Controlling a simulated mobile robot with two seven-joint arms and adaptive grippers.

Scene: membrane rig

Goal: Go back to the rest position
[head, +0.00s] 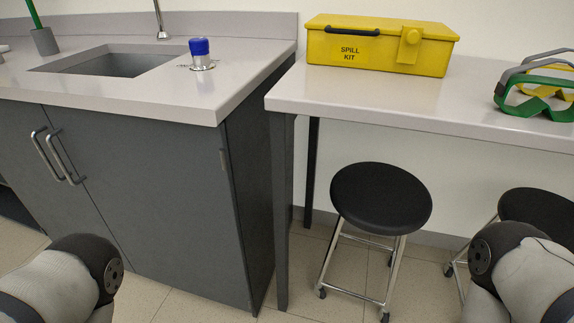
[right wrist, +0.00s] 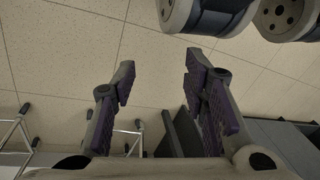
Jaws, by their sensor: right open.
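My right gripper (right wrist: 158,68) shows in the right wrist view. Its two fingers with purple pads stand wide apart, with nothing between them. Behind the fingers are floor tiles and the metal legs of stools. In the head view only rounded grey links of my two arms show, at the lower left and lower right corners, in front of the furniture. My left gripper is in neither view.
A grey sink counter (head: 233,88) with a blue-capped fixture (head: 201,52) stands left. A white bench (head: 400,100) bears a yellow spill kit (head: 345,50) and green goggles (head: 508,100). Two black stools, one nearer the middle (head: 380,198) and one far right (head: 540,212), stand below it.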

